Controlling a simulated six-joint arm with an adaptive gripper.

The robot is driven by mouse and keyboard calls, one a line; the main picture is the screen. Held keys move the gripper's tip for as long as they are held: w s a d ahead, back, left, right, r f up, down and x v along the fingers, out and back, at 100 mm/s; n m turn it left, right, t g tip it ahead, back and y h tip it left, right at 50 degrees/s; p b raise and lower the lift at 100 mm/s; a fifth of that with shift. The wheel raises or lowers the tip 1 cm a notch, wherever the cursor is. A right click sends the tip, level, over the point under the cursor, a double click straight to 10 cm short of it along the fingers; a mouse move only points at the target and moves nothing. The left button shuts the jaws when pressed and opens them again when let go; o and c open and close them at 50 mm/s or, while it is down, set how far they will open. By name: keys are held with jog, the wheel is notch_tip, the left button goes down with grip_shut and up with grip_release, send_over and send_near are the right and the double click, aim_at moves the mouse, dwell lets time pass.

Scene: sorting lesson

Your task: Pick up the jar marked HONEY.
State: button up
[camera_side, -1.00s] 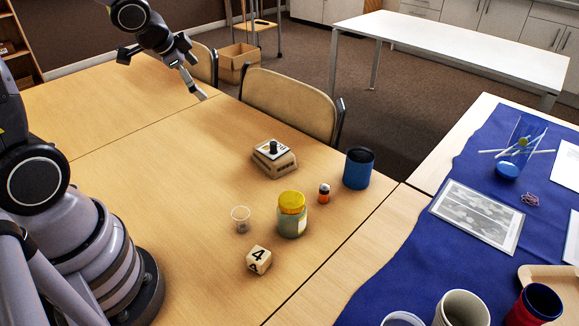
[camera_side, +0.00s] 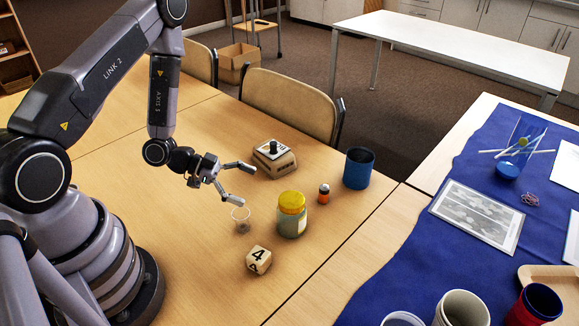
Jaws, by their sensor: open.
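A jar (camera_side: 292,216) with a yellow lid and a pale label stands upright on the wooden table. The lettering on its label is turned away and cannot be read. My gripper (camera_side: 249,184) is open and empty, up and to the left of the jar in the picture. Its fingers point right, apart from the jar. One fingertip appears just above the small clear cup (camera_side: 241,226); I cannot tell whether they touch.
A number cube (camera_side: 259,260) lies in front of the jar. A blue cloth (camera_side: 400,262) with several items covers the right table.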

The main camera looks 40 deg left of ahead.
aim_at(292, 199)
jog(key=x, duration=0.4)
jog(key=shift+w+d+f, duration=0.15)
jog(key=shift+w+d, duration=0.05)
jog(key=shift+d, duration=0.1)
jog(key=x, duration=0.5)
jog(key=shift+w+d+r, duration=0.1)
jog(key=shift+w+r, duration=0.1)
jog(key=c, duration=1.4)
jog(key=shift+r, duration=0.15)
